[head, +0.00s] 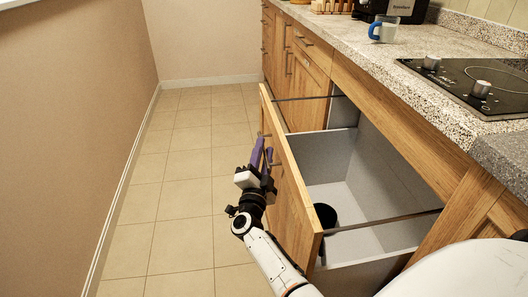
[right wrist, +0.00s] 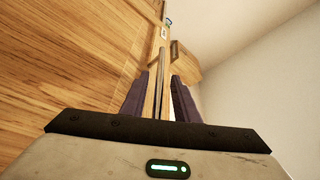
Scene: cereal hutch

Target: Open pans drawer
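The pans drawer (head: 297,205) is a deep wooden-fronted drawer below the hob, and it stands pulled well out. Its grey interior shows, with a dark round pan (head: 325,216) near the front. My right gripper (head: 262,153) is at the outer face of the drawer front, by its handle. In the right wrist view, its two purple fingers (right wrist: 161,95) stand apart on either side of the metal handle bar (right wrist: 163,75), with narrow gaps showing. My left gripper is not in view.
The stone worktop (head: 365,50) runs above the drawers, with a black hob (head: 485,85) and a blue-white mug (head: 384,29) on it. The tiled floor (head: 185,200) is clear between the drawer and the plain wall (head: 65,130) at left.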

